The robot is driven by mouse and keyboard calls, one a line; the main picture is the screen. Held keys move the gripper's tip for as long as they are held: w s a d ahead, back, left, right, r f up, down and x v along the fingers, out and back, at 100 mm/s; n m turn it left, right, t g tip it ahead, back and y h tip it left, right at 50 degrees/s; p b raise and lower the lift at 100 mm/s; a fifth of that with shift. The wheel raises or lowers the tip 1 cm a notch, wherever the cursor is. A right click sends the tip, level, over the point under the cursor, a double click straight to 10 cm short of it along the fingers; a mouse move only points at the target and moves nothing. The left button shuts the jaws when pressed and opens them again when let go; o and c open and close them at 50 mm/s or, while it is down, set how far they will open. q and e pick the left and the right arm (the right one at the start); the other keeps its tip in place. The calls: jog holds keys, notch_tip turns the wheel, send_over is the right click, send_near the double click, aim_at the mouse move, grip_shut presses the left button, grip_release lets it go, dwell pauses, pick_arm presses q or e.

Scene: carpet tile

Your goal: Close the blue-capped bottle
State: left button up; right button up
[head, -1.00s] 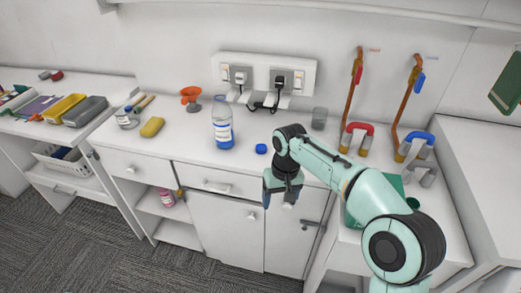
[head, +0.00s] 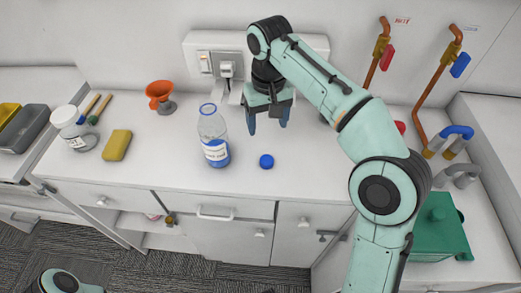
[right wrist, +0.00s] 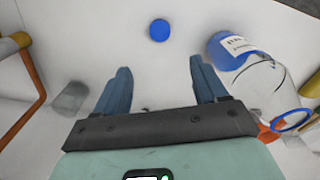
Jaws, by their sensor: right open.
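The bottle (head: 214,139) stands upright and uncapped on the white counter. It is clear, with a white label, blue in its lower part and a blue ring at its open mouth. The blue cap (head: 266,161) lies on the counter to its right. My right gripper (head: 268,124) is open and empty above the counter, behind the cap and right of the bottle. In the right wrist view, the cap (right wrist: 158,30) is ahead of the open fingers (right wrist: 160,73), and the bottle (right wrist: 262,82) is right of them. My left gripper is out of view.
An orange funnel (head: 160,96), a yellow sponge (head: 116,145) and a jar (head: 73,130) stand left of the bottle. Wall sockets (head: 203,60) are behind. The counter around the cap is clear.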

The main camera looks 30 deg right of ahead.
jog(key=b, duration=0.3)
send_over(266, 158)
notch_tip(266, 158, down, 7)
jog(key=shift+s+d+f, duration=0.1)
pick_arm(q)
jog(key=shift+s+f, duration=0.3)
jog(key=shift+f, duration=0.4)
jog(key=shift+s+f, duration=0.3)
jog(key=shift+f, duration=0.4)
pick_arm(e)
jog(key=shift+f, duration=0.5)
jog(key=shift+f, duration=0.1)
notch_tip(266, 158, down, 5)
jog(key=shift+f+b, duration=0.1)
jog(key=shift+b, duration=0.45)
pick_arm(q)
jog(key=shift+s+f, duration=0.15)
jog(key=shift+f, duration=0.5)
pick_arm(e)
jog(key=c, duration=1.1)
